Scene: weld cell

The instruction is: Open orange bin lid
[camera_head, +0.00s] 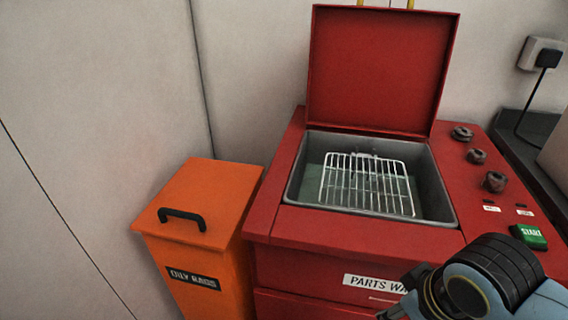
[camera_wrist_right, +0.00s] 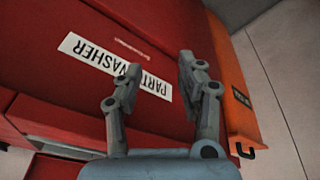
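The orange bin (camera_head: 205,275) stands left of the red parts washer in the head view, with an "OILY RAGS" label on its front. Its orange lid (camera_head: 215,195) is down, covering the top, with a black handle (camera_head: 182,214) near the front left edge. In the right wrist view, part of the orange bin (camera_wrist_right: 228,75) shows at the right, with the dark handle (camera_wrist_right: 246,152) lower down. My right gripper (camera_wrist_right: 160,66) is open and empty in front of the washer's label, apart from the bin. My left gripper is not in view.
The red parts washer (camera_head: 345,236) stands against the bin's right side, its red lid (camera_head: 380,70) raised. A wire rack (camera_head: 366,183) sits in its basin. Knobs and a green START button (camera_head: 528,236) are at the right. Pale walls stand behind and left of the bin.

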